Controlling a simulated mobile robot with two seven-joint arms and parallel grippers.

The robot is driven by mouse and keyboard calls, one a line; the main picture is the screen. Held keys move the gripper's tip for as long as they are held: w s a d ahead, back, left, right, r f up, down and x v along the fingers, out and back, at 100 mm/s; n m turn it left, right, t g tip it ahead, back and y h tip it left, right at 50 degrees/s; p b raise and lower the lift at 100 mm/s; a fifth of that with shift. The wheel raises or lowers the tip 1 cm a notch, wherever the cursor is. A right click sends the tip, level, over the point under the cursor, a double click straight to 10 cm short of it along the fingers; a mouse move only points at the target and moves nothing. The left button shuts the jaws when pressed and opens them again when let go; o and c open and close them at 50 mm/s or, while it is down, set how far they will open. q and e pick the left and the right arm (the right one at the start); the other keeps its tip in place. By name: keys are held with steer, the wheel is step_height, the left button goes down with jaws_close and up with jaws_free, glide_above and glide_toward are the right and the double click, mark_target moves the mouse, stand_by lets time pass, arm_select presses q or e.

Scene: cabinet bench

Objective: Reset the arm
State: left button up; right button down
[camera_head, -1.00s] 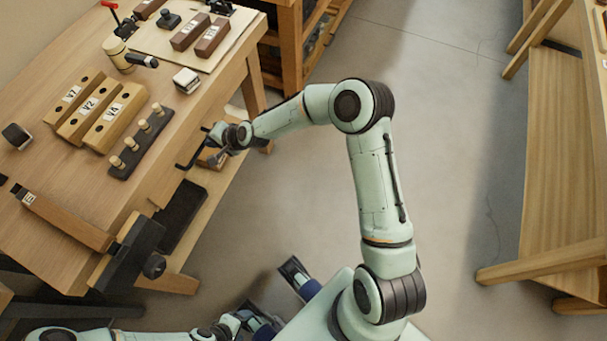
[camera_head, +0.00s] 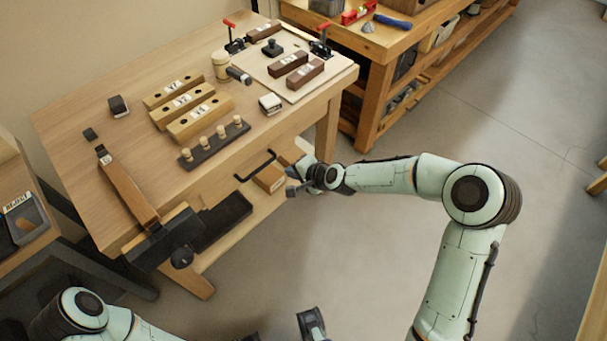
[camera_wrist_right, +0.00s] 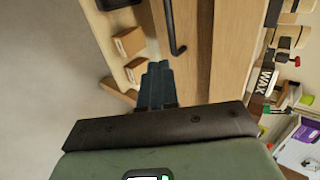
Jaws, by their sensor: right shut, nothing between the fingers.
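My right arm reaches in from the right in the head view, bent at the elbow. Its gripper (camera_head: 296,182) is beside the front of the wooden workbench (camera_head: 75,115), just right of a black bar handle (camera_head: 255,166), and looks apart from it. In the right wrist view the blue fingers (camera_wrist_right: 156,82) are together with nothing between them. The handle (camera_wrist_right: 173,28) shows beyond them on the wooden front.
The bench holds labelled wooden blocks (camera_head: 200,119), a dark peg rack (camera_head: 215,145), a pale board (camera_head: 335,72) with brown blocks, and a vise-like clamp (camera_head: 165,240). Boxes (camera_head: 270,178) stand on its lower shelf. Another bench (camera_head: 400,40) is behind. Floor at right is clear.

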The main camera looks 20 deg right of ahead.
steer(key=shift+v, duration=1.95)
steer(key=s+a+f+n+g+p, duration=0.2)
steer(key=s+a+f+g+p, duration=0.1)
steer(key=s+f, duration=0.5)
steer(key=s+a+f+n+g+p, duration=0.3)
steer(key=s+f, duration=0.4)
steer(key=s, duration=0.1)
steer(key=s+f+n+g+p, duration=0.2)
steer(key=s, duration=0.6)
steer(key=s+a+f+n+g+p, duration=0.1)
steer(key=s+f+n+g+p, duration=0.1)
steer(key=s, duration=0.7)
steer(key=shift+f+h, duration=0.15)
steer(key=shift+h, duration=0.15)
